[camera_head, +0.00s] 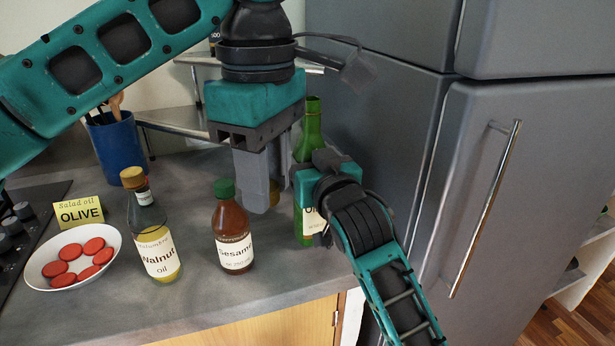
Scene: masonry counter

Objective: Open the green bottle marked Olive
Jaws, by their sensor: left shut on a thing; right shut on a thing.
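The green bottle (308,135) stands upright on the counter at the right, near the fridge. Its neck shows, and its top looks bare, with no separate cap visible. My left gripper (262,205) points down just left of the bottle, behind the Sesame bottle. It is shut on a small yellow-brown thing (274,191), mostly hidden by the fingers, which looks like a cap.
A Sesame bottle (232,240) with green cap and a Walnut oil bottle (157,240) with yellow cap stand left. A white bowl (36,270) holds several red discs. Behind are an OLIVE sign (79,213), a blue utensil pot (117,150) and a grey fridge (470,180).

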